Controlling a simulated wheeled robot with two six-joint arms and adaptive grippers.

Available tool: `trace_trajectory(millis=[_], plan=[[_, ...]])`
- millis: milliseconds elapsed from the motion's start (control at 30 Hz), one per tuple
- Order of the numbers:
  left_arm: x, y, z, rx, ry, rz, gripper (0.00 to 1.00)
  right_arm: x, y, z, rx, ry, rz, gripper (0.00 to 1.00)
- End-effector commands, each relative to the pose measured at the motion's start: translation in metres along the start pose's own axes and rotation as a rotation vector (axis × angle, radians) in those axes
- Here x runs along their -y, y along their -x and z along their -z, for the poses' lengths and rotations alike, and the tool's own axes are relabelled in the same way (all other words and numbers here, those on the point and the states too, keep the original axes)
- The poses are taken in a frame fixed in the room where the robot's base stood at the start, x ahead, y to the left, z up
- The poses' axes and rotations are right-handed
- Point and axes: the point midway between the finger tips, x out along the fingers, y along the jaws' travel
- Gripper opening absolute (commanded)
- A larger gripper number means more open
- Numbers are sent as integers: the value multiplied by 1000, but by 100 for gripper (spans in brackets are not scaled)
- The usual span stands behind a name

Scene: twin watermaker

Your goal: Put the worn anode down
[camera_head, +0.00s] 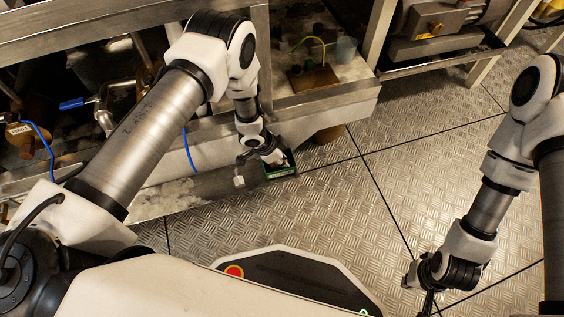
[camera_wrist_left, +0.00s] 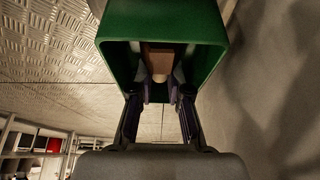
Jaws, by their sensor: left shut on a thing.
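My left gripper (camera_head: 266,158) reaches down to a green open box (camera_head: 284,168) beside the steel frame. In the left wrist view the box (camera_wrist_left: 213,55) fills the upper middle, its open side facing the camera. My left gripper (camera_wrist_left: 162,90) has its fingertips at the opening, shut on the worn anode (camera_wrist_left: 160,57), a brownish block with a pale rounded end. The block shows inside the box walls. Whether it touches the box floor cannot be told. My right gripper (camera_head: 428,298) points down at the lower right; its fingers are small, dark and partly cut off.
The steel frame (camera_head: 330,97) with pipework runs behind the box. A blue-handled valve (camera_head: 72,104) and a blue cable (camera_head: 188,150) are at the left. The patterned metal floor (camera_head: 340,210) right of the box is clear.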

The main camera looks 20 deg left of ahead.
Motion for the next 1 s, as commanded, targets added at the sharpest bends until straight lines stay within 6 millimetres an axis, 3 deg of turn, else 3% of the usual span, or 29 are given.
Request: trace_trajectory(millis=[200, 233, 267, 633, 767, 1000], plan=[[0, -2, -1, 0, 0, -1, 0, 0, -1, 0, 0, 0, 0, 0], [0, -2, -1, 0, 0, 0, 20, 0, -1, 0, 0, 0, 0, 0], [0, -1, -1, 0, 0, 0, 27, 0, 0, 0, 0, 0, 0, 0], [0, 6, 1, 0, 1, 0, 27, 0, 5, 0, 0, 0, 0, 0], [0, 31, 3, 1, 2, 0, 27, 0, 19, 0, 0, 0, 0, 0], [0, 95, 3, 0, 4, 0, 27, 0, 47, 0, 0, 0, 0, 0]])
